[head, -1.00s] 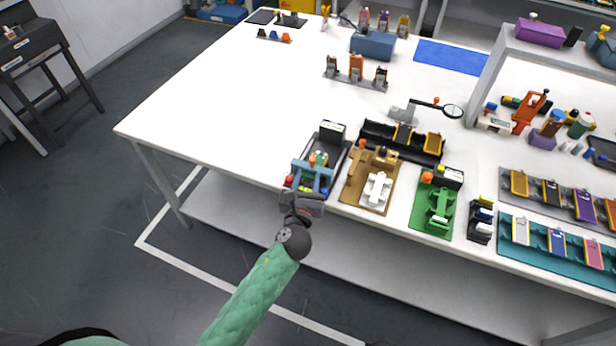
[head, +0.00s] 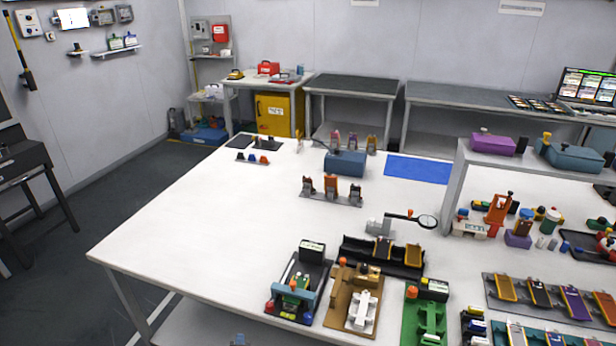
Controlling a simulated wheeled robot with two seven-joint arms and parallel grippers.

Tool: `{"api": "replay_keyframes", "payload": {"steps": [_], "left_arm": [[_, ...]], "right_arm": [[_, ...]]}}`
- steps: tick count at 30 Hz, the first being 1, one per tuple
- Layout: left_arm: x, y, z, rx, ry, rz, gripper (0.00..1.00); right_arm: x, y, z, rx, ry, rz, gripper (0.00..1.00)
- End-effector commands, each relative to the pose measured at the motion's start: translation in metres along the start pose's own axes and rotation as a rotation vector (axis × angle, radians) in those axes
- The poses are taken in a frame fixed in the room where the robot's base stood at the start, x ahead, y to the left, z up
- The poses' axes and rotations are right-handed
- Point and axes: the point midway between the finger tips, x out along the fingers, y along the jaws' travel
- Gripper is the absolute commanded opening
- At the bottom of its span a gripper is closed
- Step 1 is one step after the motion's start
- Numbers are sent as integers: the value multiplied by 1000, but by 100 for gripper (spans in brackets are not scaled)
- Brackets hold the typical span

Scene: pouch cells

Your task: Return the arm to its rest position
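Neither of my grippers shows clearly in the head view. Only a small grey sliver shows at the bottom edge, left of centre; I cannot tell whether it is part of my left arm. The grey fixture with the blue-green bridge (head: 286,297) stands at the table's front edge with nothing of mine touching it. Beside it are the tan fixture (head: 337,313) with a white part and the green fixture (head: 411,322).
The white table (head: 190,235) has wide free room at its left. A black tray (head: 352,252), a magnifier (head: 427,221) and a blue mat (head: 418,169) lie farther back. A raised shelf (head: 530,170) and racks of coloured pouches (head: 555,302) occupy the right.

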Motion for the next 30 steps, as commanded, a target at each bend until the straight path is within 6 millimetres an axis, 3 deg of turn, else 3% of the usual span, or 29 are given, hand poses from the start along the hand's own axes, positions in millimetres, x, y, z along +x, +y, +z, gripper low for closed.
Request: {"api": "replay_keyframes", "payload": {"steps": [6,12,21,30], "left_arm": [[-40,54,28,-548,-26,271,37],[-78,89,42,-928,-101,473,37],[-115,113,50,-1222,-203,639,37],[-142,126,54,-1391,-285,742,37]], "right_arm": [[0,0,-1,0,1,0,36],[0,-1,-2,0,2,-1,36],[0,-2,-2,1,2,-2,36],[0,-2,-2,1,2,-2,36]]}}
